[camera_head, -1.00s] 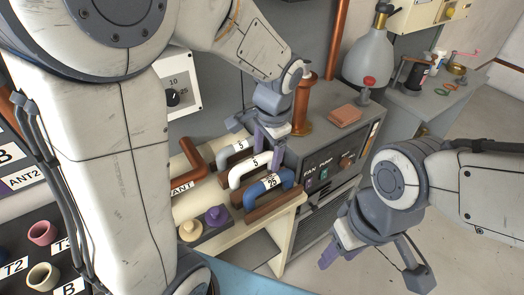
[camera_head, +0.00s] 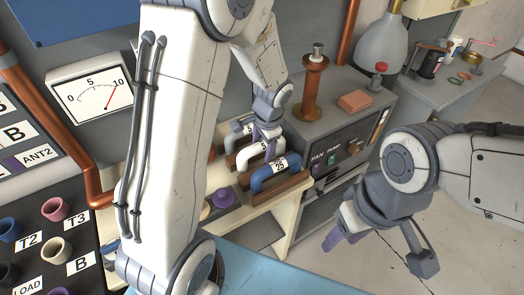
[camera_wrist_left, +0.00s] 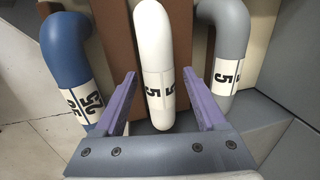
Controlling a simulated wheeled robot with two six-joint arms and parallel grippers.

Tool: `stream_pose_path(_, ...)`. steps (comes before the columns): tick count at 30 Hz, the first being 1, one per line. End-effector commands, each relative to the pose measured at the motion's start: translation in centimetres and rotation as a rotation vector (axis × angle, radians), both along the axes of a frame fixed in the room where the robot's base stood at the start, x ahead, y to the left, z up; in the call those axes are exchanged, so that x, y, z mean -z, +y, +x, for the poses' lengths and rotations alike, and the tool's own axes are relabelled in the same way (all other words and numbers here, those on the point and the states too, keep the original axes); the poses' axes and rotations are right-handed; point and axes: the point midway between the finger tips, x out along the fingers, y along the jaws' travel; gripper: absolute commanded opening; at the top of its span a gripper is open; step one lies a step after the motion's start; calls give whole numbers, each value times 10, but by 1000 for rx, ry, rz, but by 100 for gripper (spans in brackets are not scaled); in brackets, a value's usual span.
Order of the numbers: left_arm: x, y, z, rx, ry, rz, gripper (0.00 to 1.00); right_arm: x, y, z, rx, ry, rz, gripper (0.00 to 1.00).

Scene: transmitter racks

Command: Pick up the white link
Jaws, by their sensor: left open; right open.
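In the left wrist view the white link (camera_wrist_left: 154,60) lies between the purple fingers of my left gripper (camera_wrist_left: 155,100), which is open, one finger on each side. The blue link (camera_wrist_left: 70,60) and grey link (camera_wrist_left: 228,50) lie outside the fingers. In the head view my left gripper (camera_head: 266,133) partly hides the white link. My right gripper (camera_head: 375,245) is open and empty over the floor.
A grey cabinet with the fan and pump panel (camera_head: 335,160) stands right of the links, with a copper post (camera_head: 313,88) and an orange block (camera_head: 354,101) on top. A purple knob (camera_head: 222,198) is in front. A jack panel (camera_head: 85,225) is at the left.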

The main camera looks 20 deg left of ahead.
Motion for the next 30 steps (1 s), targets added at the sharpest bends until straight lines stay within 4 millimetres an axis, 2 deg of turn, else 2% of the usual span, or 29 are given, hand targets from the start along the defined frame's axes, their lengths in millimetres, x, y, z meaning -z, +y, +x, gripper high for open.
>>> stream_pose_path(6,1,0,0,0,0,0,73,0,0,0,0,0,0,50)
stream_pose_path(7,1,0,0,0,0,0,69,0,0,0,0,0,0,50)
stream_pose_path(11,1,0,0,-1,0,0,20,0,0,0,0,0,0,50)
stream_pose_path(12,1,0,0,-1,0,0,4,0,0,0,0,0,0,50)
stream_pose_path(13,1,0,0,-1,0,0,0,0,0,0,0,0,0,50)
stream_pose_path(23,-3,0,1,-2,-3,0,0,-1,0,0,0,0,0,50)
stream_pose_path(26,-16,0,2,-2,-6,0,0,-2,0,0,0,0,0,50)
stream_pose_path(30,-45,0,2,-2,-8,0,0,-4,0,0,0,0,0,50)
